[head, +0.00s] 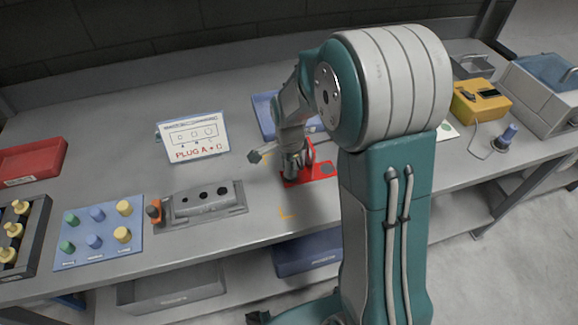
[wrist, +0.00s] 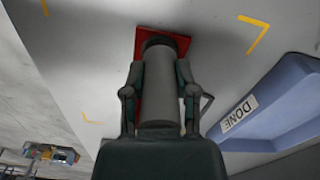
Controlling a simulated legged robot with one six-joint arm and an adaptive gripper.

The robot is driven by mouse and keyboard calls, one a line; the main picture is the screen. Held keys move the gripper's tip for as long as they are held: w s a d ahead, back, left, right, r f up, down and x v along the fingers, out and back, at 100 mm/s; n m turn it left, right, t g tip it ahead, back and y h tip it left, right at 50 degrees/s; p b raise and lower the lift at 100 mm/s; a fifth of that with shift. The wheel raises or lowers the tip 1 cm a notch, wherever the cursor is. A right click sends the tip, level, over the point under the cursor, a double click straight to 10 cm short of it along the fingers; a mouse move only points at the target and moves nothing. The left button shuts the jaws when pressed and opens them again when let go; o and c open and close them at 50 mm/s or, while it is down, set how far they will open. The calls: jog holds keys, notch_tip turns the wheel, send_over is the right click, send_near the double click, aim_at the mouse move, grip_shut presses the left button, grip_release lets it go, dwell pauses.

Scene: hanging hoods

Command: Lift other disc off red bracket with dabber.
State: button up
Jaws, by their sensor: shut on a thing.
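My gripper (wrist: 160,100) is shut on a grey cylinder, which looks like the dabber (wrist: 160,85), with a finger on either side. Its dark far end is over or against the red bracket (wrist: 141,45); I cannot tell whether they touch. In the head view my gripper (head: 293,160) is at the left part of the red bracket (head: 305,180), and my arm hides part of it. Any disc under the dabber is hidden.
A blue tray (wrist: 265,100) labelled DONE lies beside the bracket; behind my arm it shows as a blue edge (head: 262,112). A grey block with holes (head: 203,197), a blue peg board (head: 98,247) and a sign (head: 192,137) stand to the left. Yellow corner marks lie on the bench.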

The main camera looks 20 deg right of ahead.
jog(key=shift+r, duration=3.5)
